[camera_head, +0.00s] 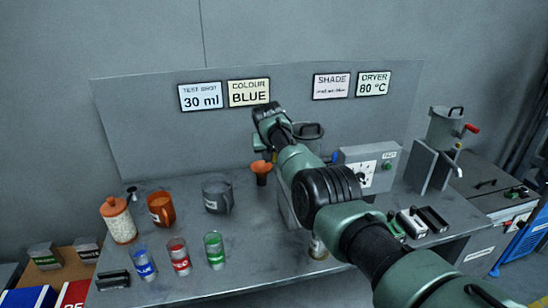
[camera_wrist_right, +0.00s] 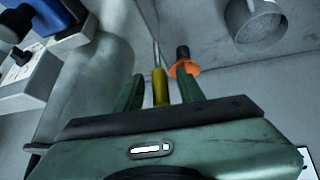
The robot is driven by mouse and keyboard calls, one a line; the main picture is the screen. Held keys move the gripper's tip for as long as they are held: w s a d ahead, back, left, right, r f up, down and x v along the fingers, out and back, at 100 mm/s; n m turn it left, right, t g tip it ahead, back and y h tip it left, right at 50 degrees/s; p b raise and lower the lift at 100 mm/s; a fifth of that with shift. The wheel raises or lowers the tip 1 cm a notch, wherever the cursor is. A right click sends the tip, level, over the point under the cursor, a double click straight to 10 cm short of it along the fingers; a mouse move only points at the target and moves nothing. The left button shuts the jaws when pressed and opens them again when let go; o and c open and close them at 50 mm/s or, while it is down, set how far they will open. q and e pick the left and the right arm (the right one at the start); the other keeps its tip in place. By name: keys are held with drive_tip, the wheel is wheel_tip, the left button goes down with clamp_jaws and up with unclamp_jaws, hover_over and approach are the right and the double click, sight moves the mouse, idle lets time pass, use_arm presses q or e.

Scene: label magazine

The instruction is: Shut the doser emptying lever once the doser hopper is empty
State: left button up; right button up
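A steel hopper with a dark lid handle (camera_head: 312,130) stands behind my right arm, which hides its lower part. Whether this is the doser hopper, and whether it is empty, cannot be told. My right gripper (camera_wrist_right: 160,92) points away in the head view, its fingers hidden there by the wrist. In the right wrist view a yellow lever-like handle (camera_wrist_right: 160,87) on a thin metal rod stands between the two green fingers, with a gap on each side. The fingers look open around it. My left gripper is not in view.
An orange funnel-like piece (camera_head: 262,171) stands close to the right wrist. A grey mug (camera_head: 214,194), an orange mug (camera_head: 161,209) and several coloured cups stand to the left. A grey dial box (camera_head: 369,168) and a second hopper (camera_head: 443,130) with a red handle are on the right.

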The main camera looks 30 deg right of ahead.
idle(0.3)
drive_tip(key=shift+v, duration=1.05)
drive_tip(key=b+v, duration=0.1)
drive_tip(key=v, duration=0.4)
drive_tip(key=shift+s+a+r, duration=0.1)
drive_tip(key=shift+r, duration=0.15)
